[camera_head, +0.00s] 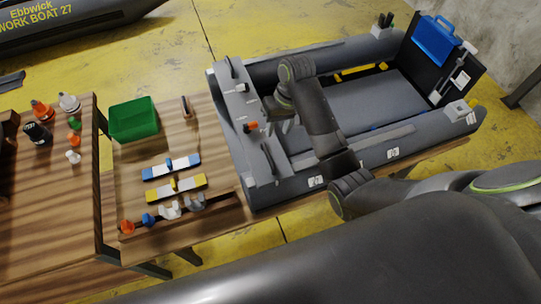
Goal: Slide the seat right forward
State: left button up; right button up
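The grey inflatable boat (440,125) lies to the right of the workbench. A grey crosswise slab (240,108) with small white labels and an orange-red knob (251,127) spans its left end; it may be the seat, but I cannot tell for sure. My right arm reaches in from the right over the near tube. My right gripper (280,113) is over the inside of the boat, just right of the slab. Its fingers are small and dark, and I cannot tell whether they are open or touch anything. My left gripper is not in view.
A wooden bench (215,150) holds a green bin (133,119), blue and yellow strips, and small fittings. Bottles stand on another table at left. A blue case (434,41) hangs on the black board at the boat's right end. Another boat lies at upper left.

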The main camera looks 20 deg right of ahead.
aim_at(270, 156)
jog(key=f, duration=0.4)
jog(key=a+f+p, duration=0.1)
jog(key=f, duration=0.3)
jog(key=a+f, duration=0.1)
jog(key=f, duration=0.3)
jog(key=shift+s+a+f, duration=0.1)
jog(key=shift+a, duration=0.1)
grip_shut()
